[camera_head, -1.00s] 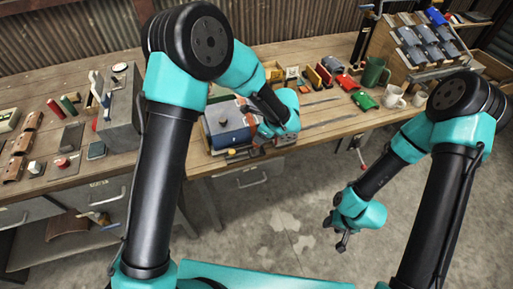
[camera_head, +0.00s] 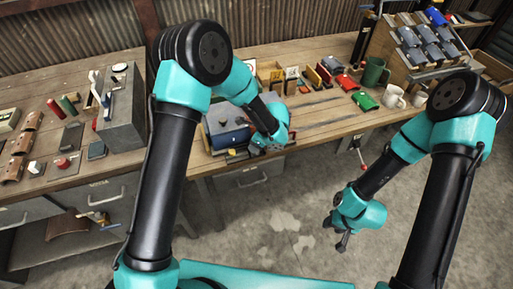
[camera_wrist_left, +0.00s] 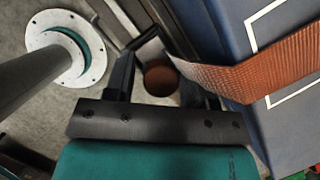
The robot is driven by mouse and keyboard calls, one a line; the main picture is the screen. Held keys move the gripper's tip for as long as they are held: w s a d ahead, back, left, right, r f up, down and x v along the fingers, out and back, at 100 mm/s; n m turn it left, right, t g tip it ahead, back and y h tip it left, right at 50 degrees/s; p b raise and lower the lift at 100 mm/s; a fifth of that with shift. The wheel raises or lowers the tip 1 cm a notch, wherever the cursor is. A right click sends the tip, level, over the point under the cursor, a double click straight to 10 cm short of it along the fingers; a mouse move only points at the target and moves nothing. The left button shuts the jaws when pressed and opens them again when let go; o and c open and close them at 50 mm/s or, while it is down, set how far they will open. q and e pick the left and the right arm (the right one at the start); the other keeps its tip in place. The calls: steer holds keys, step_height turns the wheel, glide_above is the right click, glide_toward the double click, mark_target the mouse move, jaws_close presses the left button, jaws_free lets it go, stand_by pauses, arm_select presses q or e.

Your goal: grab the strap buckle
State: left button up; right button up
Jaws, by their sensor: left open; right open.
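A blue-grey box (camera_head: 227,134) stands near the front edge of the bench, partly hidden behind my left arm. In the left wrist view, the box (camera_wrist_left: 240,45) has an orange-brown woven strap (camera_wrist_left: 258,66) across it. The strap's tapered end reaches toward the left fingers. A round brown piece (camera_wrist_left: 158,80) shows between the two fingers; I cannot tell whether it is the buckle. My left gripper (camera_head: 268,146) is open beside the box at the bench edge; its fingers (camera_wrist_left: 152,70) straddle the round piece without closing on it. My right gripper (camera_head: 341,240) is open and empty above the floor.
A grey metal case (camera_head: 122,115) stands left of my left arm. A green mug (camera_head: 374,72), a white mug (camera_head: 393,96) and several coloured parts stand at the back right. The bench front between the box and mugs is fairly clear.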

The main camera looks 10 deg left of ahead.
stand_by(0.5)
arm_select(q)
steer(key=c, duration=0.7)
steer(key=shift+c, duration=0.2)
steer(key=shift+r, duration=0.85)
step_height(320, 180, up, 2)
steer(key=shift+r, duration=0.1)
steer(key=s+d+r, duration=0.1)
steer(key=s+d, duration=0.1)
steer(key=s, duration=1.3)
steer(key=shift+s+d, duration=0.15)
steer(key=shift+s, duration=0.25)
